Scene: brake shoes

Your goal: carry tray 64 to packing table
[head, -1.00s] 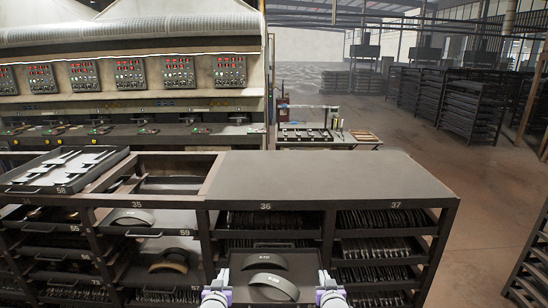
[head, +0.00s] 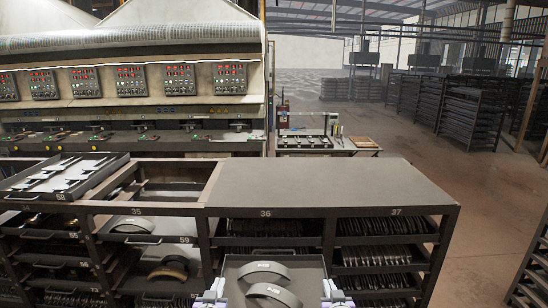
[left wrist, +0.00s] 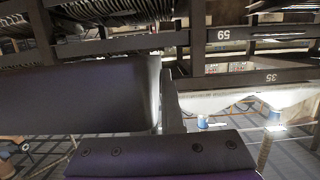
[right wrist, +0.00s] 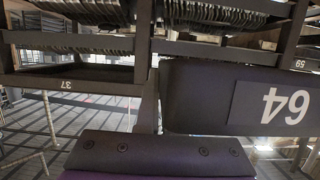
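Tray 64 (head: 233,275) is a dark tray with two curved brake shoes (head: 268,271) in it, at the bottom centre of the head view. Its label plate (right wrist: 272,103) shows upside down in the right wrist view. My left gripper (head: 212,294) is at the tray's left side and my right gripper (head: 336,294) at its right side. Both appear shut on the side walls, and the tray is held in front of the rack. The left wall (left wrist: 80,100) fills much of the left wrist view. A table (head: 325,151) with items stands behind the rack; no label tells whether it is the packing table.
A press machine (head: 130,85) is behind. Open floor (head: 440,170) lies to the right.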

